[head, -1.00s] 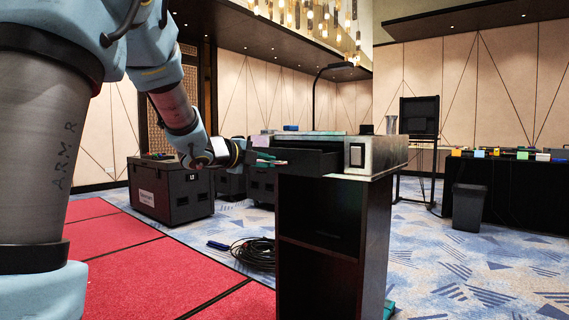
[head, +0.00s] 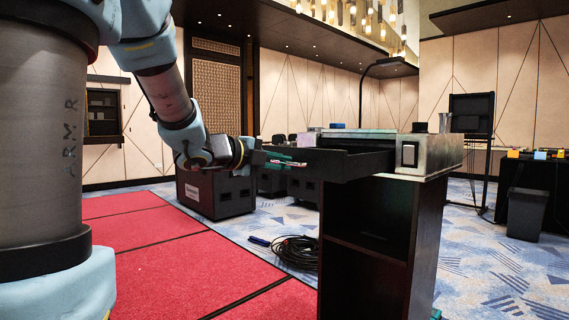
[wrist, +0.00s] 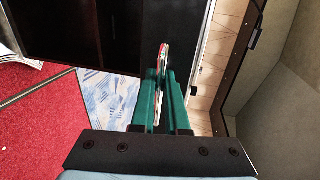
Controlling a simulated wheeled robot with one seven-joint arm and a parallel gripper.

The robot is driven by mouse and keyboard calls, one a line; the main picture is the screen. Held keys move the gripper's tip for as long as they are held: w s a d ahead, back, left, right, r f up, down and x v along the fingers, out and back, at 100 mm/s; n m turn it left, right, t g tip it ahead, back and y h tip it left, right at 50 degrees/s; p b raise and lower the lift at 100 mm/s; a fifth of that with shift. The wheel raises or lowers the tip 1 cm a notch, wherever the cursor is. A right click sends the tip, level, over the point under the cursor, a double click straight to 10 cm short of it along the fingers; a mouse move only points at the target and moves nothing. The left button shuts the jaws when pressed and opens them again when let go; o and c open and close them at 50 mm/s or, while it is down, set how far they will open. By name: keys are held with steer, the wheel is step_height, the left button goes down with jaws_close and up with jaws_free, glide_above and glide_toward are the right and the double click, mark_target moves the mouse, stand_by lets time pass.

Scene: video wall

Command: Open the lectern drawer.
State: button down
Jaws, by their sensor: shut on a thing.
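The lectern (head: 368,235) is a dark pedestal with open shelves and a pale-edged top. Its dark drawer (head: 350,163) sticks well out to the left from under the top. My gripper (head: 292,163) has green fingers and is at the drawer's outer end. In the wrist view my gripper (wrist: 163,75) is shut on a thin reddish and pale strip, which I take as the drawer handle (wrist: 164,55). The dark drawer front (wrist: 185,40) lies just beyond the fingertips. The drawer's inside is hidden.
A dark flight case (head: 215,193) stands on the carpet behind my gripper. A coiled black cable (head: 296,251) lies on the floor left of the lectern. A dark bin (head: 526,214) stands at the right. The red carpet (head: 175,250) in front is clear.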

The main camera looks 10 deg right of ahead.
steer(key=c, duration=1.2)
jaws_free()
steer(key=p+v, duration=0.1)
steer(key=v, duration=0.9)
steer(key=shift+s+a, duration=0.15)
steer(key=shift+a, duration=0.15)
steer(key=shift+r, duration=0.15)
